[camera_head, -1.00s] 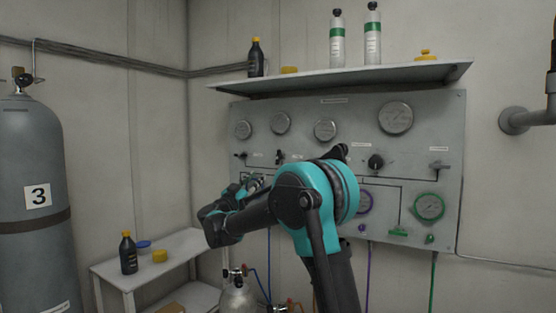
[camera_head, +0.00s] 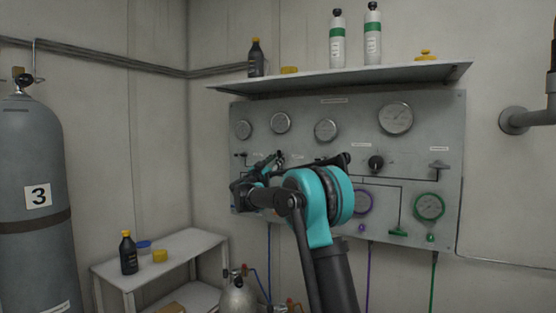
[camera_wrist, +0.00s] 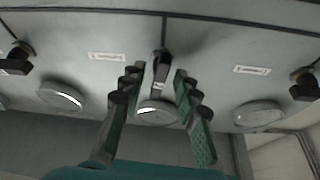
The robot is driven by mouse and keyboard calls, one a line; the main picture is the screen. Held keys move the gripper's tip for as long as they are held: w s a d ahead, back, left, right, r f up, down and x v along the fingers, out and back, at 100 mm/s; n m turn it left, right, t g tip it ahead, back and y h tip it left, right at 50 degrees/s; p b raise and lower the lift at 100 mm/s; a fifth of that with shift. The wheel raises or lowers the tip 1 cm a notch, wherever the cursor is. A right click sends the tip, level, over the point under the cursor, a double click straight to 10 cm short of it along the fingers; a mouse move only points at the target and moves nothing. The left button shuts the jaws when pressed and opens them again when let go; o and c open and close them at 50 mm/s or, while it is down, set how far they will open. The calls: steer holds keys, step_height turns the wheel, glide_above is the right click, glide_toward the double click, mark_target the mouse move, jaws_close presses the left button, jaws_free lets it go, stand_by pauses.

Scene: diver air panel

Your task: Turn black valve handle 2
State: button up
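In the wrist view, a black valve handle (camera_wrist: 162,64) stands upright from the panel at the middle, between the two fingers of my gripper (camera_wrist: 157,76). The fingers are apart, one on each side of the handle. A small gap seems to show, but contact is hard to judge. In the head view, my gripper (camera_head: 272,163) is at the second valve from the left in the panel's valve row, partly hiding it. That handle's top (camera_head: 280,154) just shows above the fingers.
The grey panel (camera_head: 360,119) carries a row of gauges above the valves. Other black handles stand at the left (camera_wrist: 18,60) and right (camera_wrist: 305,85) in the wrist view. A shelf (camera_head: 350,76) with bottles juts out above. A small table (camera_head: 195,243) stands at lower left.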

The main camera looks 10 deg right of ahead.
steer(key=shift+w+d+r, duration=0.25)
steer(key=shift+w+d, duration=0.2)
jaws_close()
